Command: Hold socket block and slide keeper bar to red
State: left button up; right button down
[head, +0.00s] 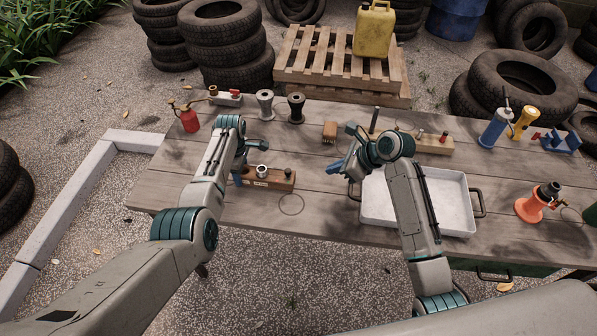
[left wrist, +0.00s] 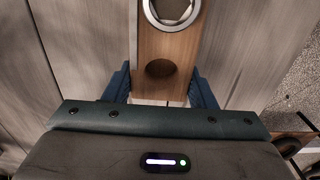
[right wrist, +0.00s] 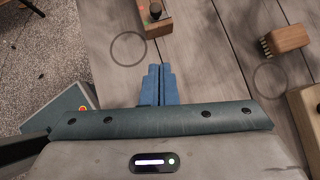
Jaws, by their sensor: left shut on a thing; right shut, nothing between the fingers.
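The wooden socket block (head: 274,181) lies on the table left of centre, with a metal socket (head: 262,171) on top. The left wrist view shows the metal ring (left wrist: 172,14) and a round hole (left wrist: 160,68) in the block. My left gripper (head: 238,173) is shut across the block's left end, one finger on each side. A dark knob (right wrist: 155,9) stands near the block's other end, with small green and red marks close by. I cannot make out the keeper bar clearly. My right gripper (head: 336,168) is shut and empty, to the right of the block and apart from it.
A metal tray (head: 455,225) with dark handles lies under my right forearm. A wooden brush (head: 330,131) and a second wooden block (head: 436,144) lie behind my right gripper. A thin ring (right wrist: 128,49) lies or is marked on the table before the socket block.

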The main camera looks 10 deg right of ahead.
aim_at(286, 172)
jog(key=shift+s+d+r, duration=0.15)
jog(key=shift+s+d, duration=0.1)
jog(key=shift+s, duration=0.25)
jog(key=x, duration=1)
jog(key=shift+w+a+r, duration=0.1)
jog(key=shift+a+r, duration=0.05)
jog(key=shift+a, duration=0.05)
jog(key=shift+w+a, duration=0.75)
jog(key=shift+a, duration=0.25)
jog(key=shift+w+a, duration=0.4)
jog(key=shift+a, duration=0.2)
jog(key=shift+w+a, duration=0.25)
jog(key=shift+a, duration=0.55)
jog(key=shift+w+a, duration=0.25)
jog(key=shift+a, duration=0.55)
pick_arm(q)
jog(key=shift+d, duration=0.1)
